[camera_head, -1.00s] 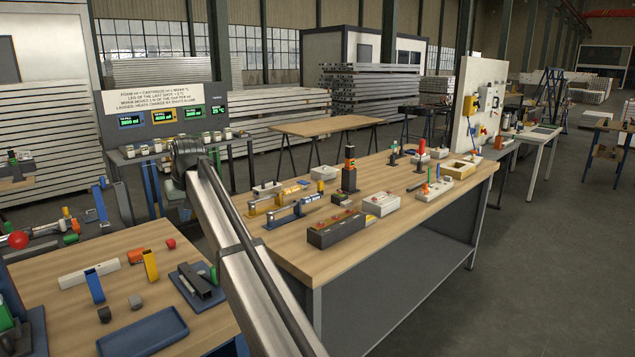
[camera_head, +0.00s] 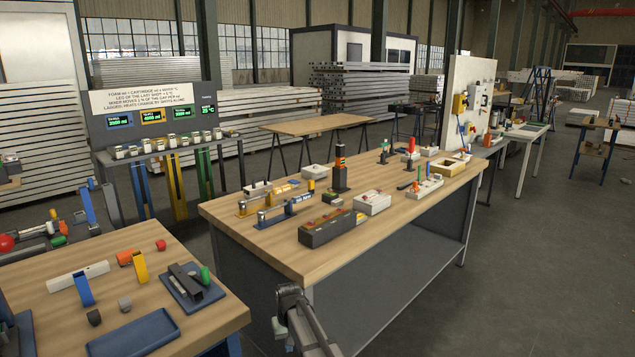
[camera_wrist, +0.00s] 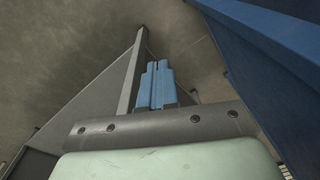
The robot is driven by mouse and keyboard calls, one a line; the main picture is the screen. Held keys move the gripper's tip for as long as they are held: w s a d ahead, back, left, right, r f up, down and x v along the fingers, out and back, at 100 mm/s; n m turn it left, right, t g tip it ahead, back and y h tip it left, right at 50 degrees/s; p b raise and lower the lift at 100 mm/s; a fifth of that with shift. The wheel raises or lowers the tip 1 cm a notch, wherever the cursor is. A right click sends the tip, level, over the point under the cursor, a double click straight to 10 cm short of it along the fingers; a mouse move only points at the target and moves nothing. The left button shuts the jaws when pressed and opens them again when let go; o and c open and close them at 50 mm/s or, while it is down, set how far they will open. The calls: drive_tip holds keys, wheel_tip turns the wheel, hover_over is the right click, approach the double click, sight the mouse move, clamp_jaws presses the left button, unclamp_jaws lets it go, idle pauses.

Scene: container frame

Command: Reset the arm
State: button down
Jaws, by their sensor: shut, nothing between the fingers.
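My gripper (camera_wrist: 155,86) shows in the wrist view with its two blue fingers together and nothing between them. It hangs over bare floor, apart from any object. In the head view part of my arm shows at the bottom centre, in front of the near corner of the long workbench (camera_head: 290,262). I cannot make out the fingertips there.
A smaller wooden table (camera_head: 215,308) at lower left holds a blue tray (camera_head: 135,338) and several small parts. The long workbench carries several fixtures, including a dark box (camera_head: 327,230). In the wrist view a blue beam (camera_wrist: 265,50) runs close at right, and a grey panel (camera_wrist: 85,95) stands at left.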

drive_tip(key=s+d+f+m+g+h, duration=0.1)
drive_tip(key=s+d+f+g, duration=0.1)
drive_tip(key=s+d+f, duration=0.8)
drive_tip(key=s+d+f+m+g, duration=0.1)
drive_tip(key=s+d+f, duration=0.7)
drive_tip(key=s+f, duration=0.35)
drive_tip(key=s+d+f+g, duration=0.2)
drive_tip(key=s+d+f, duration=0.1)
drive_tip(key=s, duration=1.1)
drive_tip(key=s+d+f+m+g, duration=0.1)
drive_tip(key=s+d, duration=0.4)
drive_tip(key=s, duration=1)
wheel_tip(320, 180, down, 2)
drive_tip(key=shift+f+m+g, duration=0.2)
drive_tip(key=shift+m+g, duration=0.1)
drive_tip(key=shift+g, duration=0.2)
